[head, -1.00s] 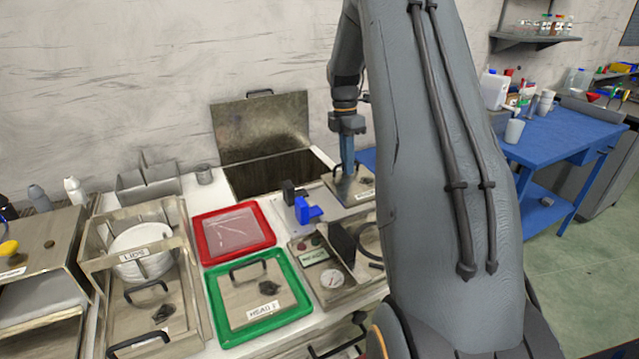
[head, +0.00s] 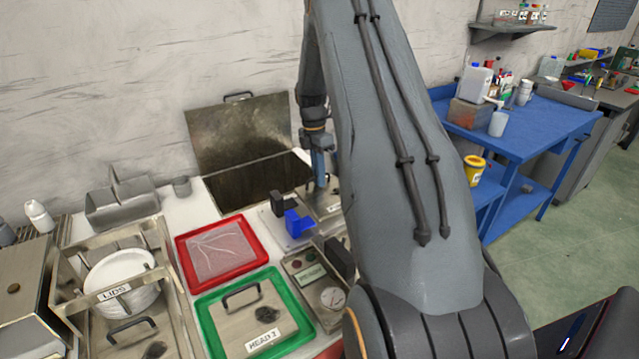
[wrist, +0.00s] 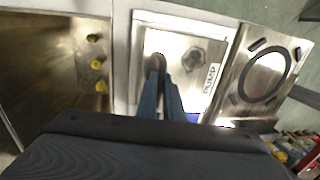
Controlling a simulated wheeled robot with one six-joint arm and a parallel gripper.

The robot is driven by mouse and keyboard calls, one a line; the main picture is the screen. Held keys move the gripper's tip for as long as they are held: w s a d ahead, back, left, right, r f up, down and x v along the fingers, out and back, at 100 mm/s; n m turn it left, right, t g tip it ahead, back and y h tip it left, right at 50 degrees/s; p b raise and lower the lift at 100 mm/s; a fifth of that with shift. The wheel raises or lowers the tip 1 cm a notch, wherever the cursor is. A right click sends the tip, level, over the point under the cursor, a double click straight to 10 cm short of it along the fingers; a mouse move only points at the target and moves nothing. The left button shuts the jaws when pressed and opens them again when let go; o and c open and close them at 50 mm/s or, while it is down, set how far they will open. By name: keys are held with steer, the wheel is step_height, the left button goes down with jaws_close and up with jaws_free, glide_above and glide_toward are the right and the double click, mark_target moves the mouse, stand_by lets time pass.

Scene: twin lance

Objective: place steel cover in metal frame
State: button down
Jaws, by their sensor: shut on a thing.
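A steel cover (wrist: 180,62) with a black knob and a label reading PUMP lies under my gripper in the wrist view. My gripper (wrist: 160,72) is shut on its handle. In the head view my gripper (head: 320,184) is right of the open basin, and the cover (head: 328,207) is partly hidden by my arm. Whether the cover rests or hangs just above the counter is unclear. A metal frame (head: 160,237) labelled LIDS stands at the left, with white round lids inside. A second steel cover (head: 250,318) labelled HEAD lies in a green tray.
An open basin (head: 250,186) with a raised lid is at the back. A red tray (head: 263,262), a blue block (head: 298,224) and a gauge panel (head: 318,290) crowd the counter. A plate with a black ring (wrist: 262,75) lies right of the cover. A blue table (head: 545,130) stands right.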

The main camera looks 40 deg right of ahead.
steer(key=shift+f+p, duration=0.35)
steer(key=shift+f, duration=1.15)
steer(key=c, duration=1.9)
jaws_free()
step_height(320, 180, up, 12)
steer(key=w+b, duration=0.2)
steer(key=b, duration=0.2)
steer(key=s+a+m, duration=0.4)
steer(key=a+m, duration=0.1)
steer(key=a, duration=0.6)
steer(key=s+a+f+m+t, duration=0.2)
steer(key=s+a+m, duration=1)
steer(key=s+a, duration=0.6)
steer(key=s+f, duration=0.1)
steer(key=s, duration=0.2)
steer(key=shift+s+a+t, duration=0.15)
steer(key=shift+s+t, duration=0.05)
steer(key=shift+t, duration=0.2)
